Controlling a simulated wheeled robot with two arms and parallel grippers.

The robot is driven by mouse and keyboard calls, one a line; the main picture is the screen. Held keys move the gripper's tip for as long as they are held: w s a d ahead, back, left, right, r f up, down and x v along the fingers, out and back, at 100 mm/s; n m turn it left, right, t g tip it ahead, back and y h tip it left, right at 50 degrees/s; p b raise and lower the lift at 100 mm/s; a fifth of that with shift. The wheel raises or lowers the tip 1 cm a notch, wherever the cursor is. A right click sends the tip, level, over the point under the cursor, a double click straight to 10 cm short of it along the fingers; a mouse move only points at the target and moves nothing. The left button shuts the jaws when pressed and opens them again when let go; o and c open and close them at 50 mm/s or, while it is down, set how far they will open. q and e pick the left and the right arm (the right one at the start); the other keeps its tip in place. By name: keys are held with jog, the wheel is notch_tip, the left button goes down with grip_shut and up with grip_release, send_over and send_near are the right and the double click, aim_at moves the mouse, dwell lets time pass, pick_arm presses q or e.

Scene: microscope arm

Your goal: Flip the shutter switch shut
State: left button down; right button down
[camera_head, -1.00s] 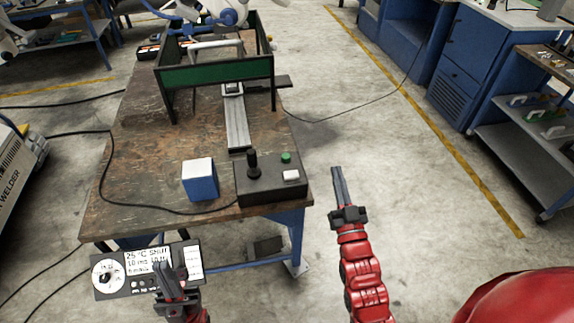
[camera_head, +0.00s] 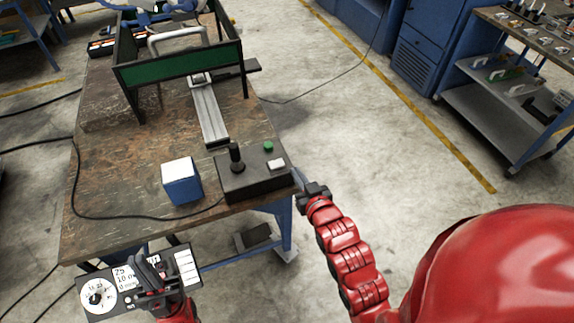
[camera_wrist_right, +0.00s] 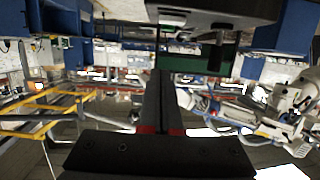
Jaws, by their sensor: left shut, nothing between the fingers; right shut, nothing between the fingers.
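A black control box (camera_head: 240,187) sits at the near right corner of the wooden table. On it are a black joystick (camera_head: 236,158), a green button (camera_head: 268,146) and a white switch (camera_head: 277,164), whose tilt is too small to read. My right gripper (camera_head: 299,178) is shut and empty, its fingertips close to the box's right side; touching or not I cannot tell. In the right wrist view the shut fingers (camera_wrist_right: 163,78) point toward the box (camera_wrist_right: 215,9), seen upside down at the top. My left gripper (camera_head: 146,270) is shut and empty in front of a white-faced panel.
A blue and white cube (camera_head: 182,182) stands left of the box. Behind are a metal rail (camera_head: 208,115) and a green-panelled frame (camera_head: 185,67). A black cable (camera_head: 130,217) runs across the table to the box. Floor right of the table is open.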

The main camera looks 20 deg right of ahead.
jog(key=f+b+x, duration=0.1)
jog(key=b+x, duration=0.3)
jog(key=b, duration=0.1)
jog(key=p, duration=0.2)
send_over(285, 171)
jog(key=shift+a+f, duration=0.1)
notch_tip(285, 171, down, 3)
jog(key=shift+r+p, duration=0.1)
jog(key=shift+p, duration=0.35)
jog(key=shift+f, duration=0.75)
